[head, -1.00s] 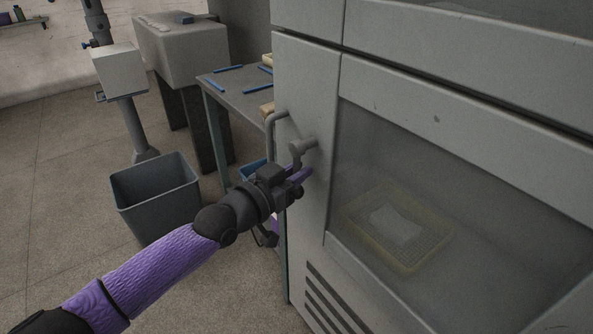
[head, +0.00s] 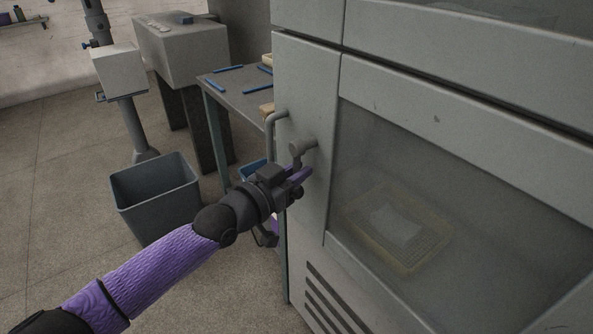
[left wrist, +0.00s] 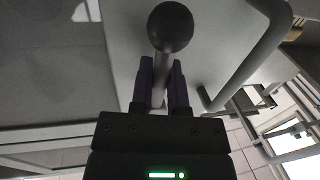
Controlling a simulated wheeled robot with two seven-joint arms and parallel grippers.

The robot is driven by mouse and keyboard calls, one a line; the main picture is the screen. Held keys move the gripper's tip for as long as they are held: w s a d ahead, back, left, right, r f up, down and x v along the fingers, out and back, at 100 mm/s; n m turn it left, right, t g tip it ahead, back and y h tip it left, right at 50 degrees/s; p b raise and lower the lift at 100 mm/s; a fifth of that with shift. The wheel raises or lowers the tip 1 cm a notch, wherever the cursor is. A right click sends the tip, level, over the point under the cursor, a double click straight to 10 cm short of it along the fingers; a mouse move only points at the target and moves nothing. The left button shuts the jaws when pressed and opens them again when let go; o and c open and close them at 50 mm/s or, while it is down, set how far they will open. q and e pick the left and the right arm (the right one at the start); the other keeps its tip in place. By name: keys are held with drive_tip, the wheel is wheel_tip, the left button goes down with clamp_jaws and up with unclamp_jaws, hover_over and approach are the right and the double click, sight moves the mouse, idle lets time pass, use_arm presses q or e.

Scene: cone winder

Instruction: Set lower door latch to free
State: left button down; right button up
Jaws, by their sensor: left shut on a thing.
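The lower door (head: 300,75) is a grey panel with a large window, and it looks shut. Its latch (head: 303,147) is a small grey lever on the left part of the door, just right of the bar handle; its arm points down toward my gripper. My left gripper (head: 301,174) is at the lower end of this lever. In the left wrist view, the purple fingers (left wrist: 163,75) are closed on either side of the latch's shaft, and a dark round end (left wrist: 170,27) shows beyond the fingertips. The fingers hide part of the lever. My right gripper is in neither view.
A grey bar handle (head: 270,140) stands out just left of the latch, close to my gripper. A yellowish tray (head: 382,262) shows behind the window. A grey bin (head: 155,195) stands on the floor left, and a table (head: 240,95) with blue sticks is behind.

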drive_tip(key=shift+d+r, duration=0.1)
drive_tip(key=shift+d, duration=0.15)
